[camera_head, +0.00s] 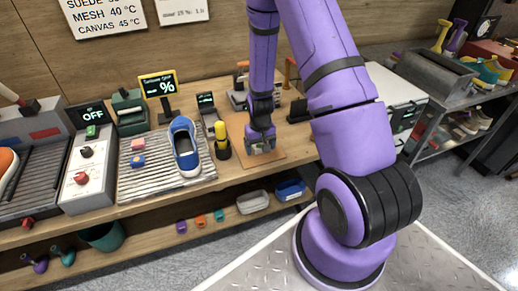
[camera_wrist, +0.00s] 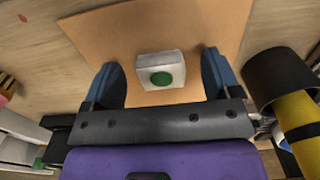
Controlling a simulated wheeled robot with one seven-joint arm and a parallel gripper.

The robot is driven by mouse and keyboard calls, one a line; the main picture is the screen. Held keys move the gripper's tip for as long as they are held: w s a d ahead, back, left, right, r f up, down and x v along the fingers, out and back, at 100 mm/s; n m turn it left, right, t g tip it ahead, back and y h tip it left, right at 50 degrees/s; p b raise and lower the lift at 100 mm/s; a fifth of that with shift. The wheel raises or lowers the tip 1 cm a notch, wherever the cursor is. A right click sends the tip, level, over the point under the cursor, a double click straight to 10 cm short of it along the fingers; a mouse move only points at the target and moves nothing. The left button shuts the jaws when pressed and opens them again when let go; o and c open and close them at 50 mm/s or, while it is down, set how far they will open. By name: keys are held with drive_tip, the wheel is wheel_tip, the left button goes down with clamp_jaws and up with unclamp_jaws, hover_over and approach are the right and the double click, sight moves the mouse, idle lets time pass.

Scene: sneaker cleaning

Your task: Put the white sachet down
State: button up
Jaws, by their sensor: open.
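The white sachet (camera_wrist: 150,61) with a green round mark lies on the tan mat (camera_wrist: 100,35) in the wrist view. My gripper (camera_wrist: 164,75) is open, with one blue finger on each side of the sachet. Gaps show between the sachet and both fingers. In the head view my gripper (camera_head: 262,147) points down low over the tan mat (camera_head: 290,146) on the workbench. The sachet is mostly hidden by my gripper there.
A yellow and black bottle (camera_head: 221,141) stands close to the left of the mat. A blue sneaker (camera_head: 184,148) rests on a ridged tray (camera_head: 200,181) further left. Small stands and tools are behind the mat. Grey and blue bins sit on the shelf below.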

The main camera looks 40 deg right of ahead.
drive_tip(key=shift+f, duration=0.3)
drive_tip(key=c, duration=1.1)
